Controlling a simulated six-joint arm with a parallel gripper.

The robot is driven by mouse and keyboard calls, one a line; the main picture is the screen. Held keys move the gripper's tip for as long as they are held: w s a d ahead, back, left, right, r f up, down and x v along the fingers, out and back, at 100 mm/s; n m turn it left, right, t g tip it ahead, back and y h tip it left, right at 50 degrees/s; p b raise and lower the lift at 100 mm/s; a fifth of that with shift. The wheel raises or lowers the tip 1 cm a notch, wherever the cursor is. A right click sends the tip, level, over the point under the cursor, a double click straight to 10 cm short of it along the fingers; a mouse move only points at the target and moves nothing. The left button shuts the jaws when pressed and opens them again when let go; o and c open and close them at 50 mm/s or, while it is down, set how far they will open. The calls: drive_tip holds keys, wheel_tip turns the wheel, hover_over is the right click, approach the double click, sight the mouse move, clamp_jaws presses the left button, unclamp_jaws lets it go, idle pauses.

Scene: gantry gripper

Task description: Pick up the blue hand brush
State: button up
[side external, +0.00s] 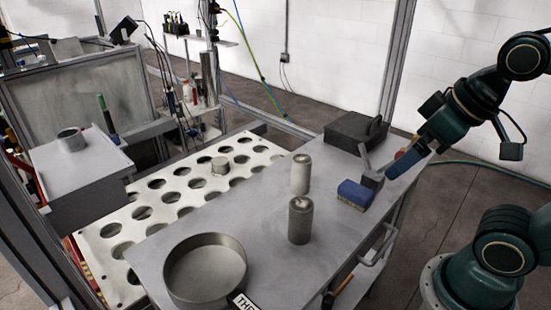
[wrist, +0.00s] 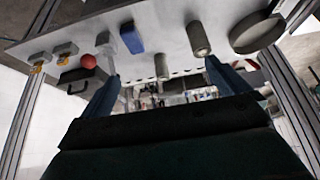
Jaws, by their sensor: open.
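A blue block-shaped thing (side external: 355,195), which I take for the blue hand brush, lies on the grey table near its right edge; bristles cannot be made out. It also shows as a blue block (wrist: 131,38) at the top of the wrist view, left of centre. My gripper (side external: 391,172) is up and to the right of it in the side view, apart from it. In the wrist view my gripper (wrist: 163,68) has its two blue fingers wide apart with nothing held between them.
A grey block-like tool (side external: 372,180) lies close to the brush's right. Two upright cylinders (side external: 301,174) (side external: 300,222) stand to its left. A black case (side external: 354,132) is behind, and a round pan (side external: 205,270) is at front left. A red ball (wrist: 88,61) shows in the wrist view.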

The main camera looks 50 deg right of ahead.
drive_tip(key=n+g+y, duration=0.2)
drive_tip(key=n+g, duration=0.2)
drive_tip(key=n, duration=0.6)
hover_over(357, 188)
drive_tip(key=s+a, duration=0.4)
drive_tip(key=x, duration=0.2)
drive_tip(key=w+d+f+n+g+y, duration=0.1)
drive_tip(key=w+d+f+n+y, duration=0.1)
drive_tip(key=d+f+n, duration=0.3)
drive_tip(key=shift+w+d+f+n+g+y, duration=0.25)
drive_tip(key=shift+w+d+n, duration=0.55)
drive_tip(key=shift+d+n, duration=1.1)
drive_tip(key=shift+d+m, duration=0.3)
drive_tip(key=shift+m, duration=0.1)
drive_tip(key=shift+x, duration=4.05)
drive_tip(key=shift+f, duration=0.1)
